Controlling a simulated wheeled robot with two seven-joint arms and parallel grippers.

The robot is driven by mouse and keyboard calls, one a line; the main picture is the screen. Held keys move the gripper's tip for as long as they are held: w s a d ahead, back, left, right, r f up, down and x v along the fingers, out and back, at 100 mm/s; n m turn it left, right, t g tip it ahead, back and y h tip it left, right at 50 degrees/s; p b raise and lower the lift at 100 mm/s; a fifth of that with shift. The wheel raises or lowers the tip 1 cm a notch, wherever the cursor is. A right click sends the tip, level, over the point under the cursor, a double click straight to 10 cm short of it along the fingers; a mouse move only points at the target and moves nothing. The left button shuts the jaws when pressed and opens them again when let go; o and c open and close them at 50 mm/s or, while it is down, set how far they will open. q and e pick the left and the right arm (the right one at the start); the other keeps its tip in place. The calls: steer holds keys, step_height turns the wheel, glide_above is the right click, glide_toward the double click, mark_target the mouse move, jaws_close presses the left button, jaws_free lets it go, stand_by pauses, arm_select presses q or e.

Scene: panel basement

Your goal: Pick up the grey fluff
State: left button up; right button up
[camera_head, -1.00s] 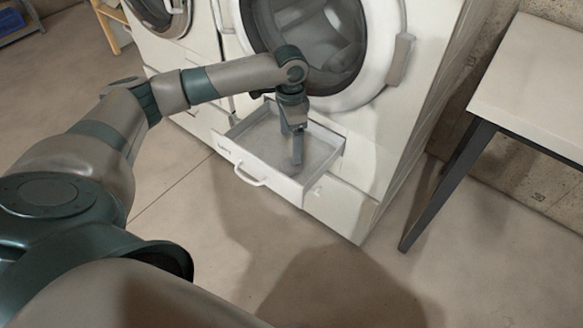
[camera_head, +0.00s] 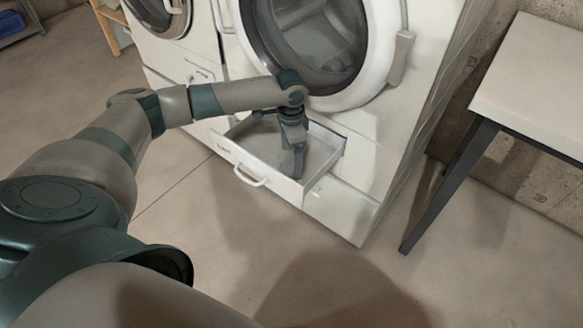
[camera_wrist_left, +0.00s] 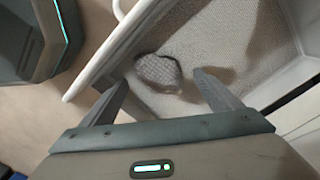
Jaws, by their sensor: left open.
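The grey fluff (camera_wrist_left: 158,71) is a small rounded lump lying on the mesh bottom of the open drawer (camera_wrist_left: 228,38) in the left wrist view. My left gripper (camera_wrist_left: 160,88) is open, pointing down into the drawer, with the fluff just beyond and between its two fingertips. In the head view, the left gripper (camera_head: 298,172) is inside the white drawer (camera_head: 262,170) below the washer door. The fluff cannot be made out in the head view. My right gripper does not show.
The drawer belongs to a white machine (camera_head: 375,150) with a round glass door (camera_head: 312,45) just above my arm. A white table (camera_head: 535,85) with dark legs stands at the right. The floor in front is clear.

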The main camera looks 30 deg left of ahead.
mark_target(291, 164)
arm_select(q)
steer(key=shift+f, duration=1.6)
steer(key=c, duration=1.1)
steer(key=shift+c, duration=0.3)
